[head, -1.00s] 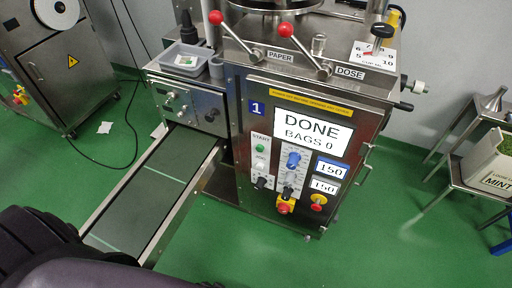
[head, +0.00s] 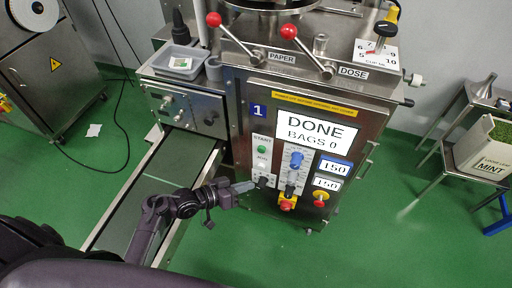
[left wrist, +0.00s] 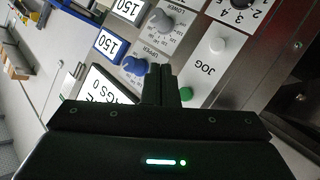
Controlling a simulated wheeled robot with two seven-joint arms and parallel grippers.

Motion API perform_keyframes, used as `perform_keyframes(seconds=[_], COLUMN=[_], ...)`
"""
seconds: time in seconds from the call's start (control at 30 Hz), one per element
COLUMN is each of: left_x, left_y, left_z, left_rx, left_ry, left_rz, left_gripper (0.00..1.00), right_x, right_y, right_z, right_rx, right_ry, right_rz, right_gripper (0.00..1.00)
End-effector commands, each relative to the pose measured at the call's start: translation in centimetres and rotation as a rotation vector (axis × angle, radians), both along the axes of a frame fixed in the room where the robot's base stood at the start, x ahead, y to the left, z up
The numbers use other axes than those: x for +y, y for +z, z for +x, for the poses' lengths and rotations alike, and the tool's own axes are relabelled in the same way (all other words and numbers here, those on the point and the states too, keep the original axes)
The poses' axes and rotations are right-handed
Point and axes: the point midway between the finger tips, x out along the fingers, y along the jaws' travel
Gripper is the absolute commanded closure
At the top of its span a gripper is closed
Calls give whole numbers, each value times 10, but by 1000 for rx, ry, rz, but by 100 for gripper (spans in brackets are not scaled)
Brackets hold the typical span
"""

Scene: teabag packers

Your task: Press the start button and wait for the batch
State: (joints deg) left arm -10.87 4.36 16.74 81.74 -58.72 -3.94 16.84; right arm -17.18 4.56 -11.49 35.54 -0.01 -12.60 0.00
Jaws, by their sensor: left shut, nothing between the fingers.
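The packing machine (head: 300,100) carries a green START button (head: 261,150) on its front panel. Its screen (head: 315,130) reads DONE, BAGS 0. My left gripper (head: 250,186) is shut and empty, in front of the panel, below and slightly left of the START button in the head view. In the left wrist view the shut fingers (left wrist: 160,85) point at the panel, with the green button (left wrist: 186,94) close beside their right side, partly hidden. The white JOG button (left wrist: 217,45) lies farther up. I cannot tell any contact. My right gripper is not in view.
A blue knob (head: 296,160) and a red-and-yellow stop button (head: 286,203) are right of the gripper. A conveyor (head: 165,175) runs under my left arm. A tray (head: 183,61) sits on the machine. A MINT box (head: 484,160) stands on a side table at right.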

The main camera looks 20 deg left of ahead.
Motion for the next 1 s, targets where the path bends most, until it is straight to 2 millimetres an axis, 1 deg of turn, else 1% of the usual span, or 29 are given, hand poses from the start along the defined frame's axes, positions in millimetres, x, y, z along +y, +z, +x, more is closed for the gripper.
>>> perform_keyframes(seconds=[0.03, 0.17, 0.57, 0.67, 0.77, 1.0], left_x=[0, 1, 1, 0, 0, -1], left_y=[9, 19, 19, 18, 16, 15], left_z=[1, 2, 5, 11, 23, 57], left_rx=[-16, -34, -35, -36, -37, -37], left_ry=[-10, -21, -21, -21, -21, -21], left_rz=[-5, -13, -13, -14, -14, -12], left_gripper=[100, 100, 100, 100, 100, 100], right_x=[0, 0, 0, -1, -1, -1], right_y=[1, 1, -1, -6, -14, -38], right_z=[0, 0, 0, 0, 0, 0], right_rx=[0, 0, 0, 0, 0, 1], right_ry=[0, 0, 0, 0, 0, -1], right_rz=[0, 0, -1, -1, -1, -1], right_gripper=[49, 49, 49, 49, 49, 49])
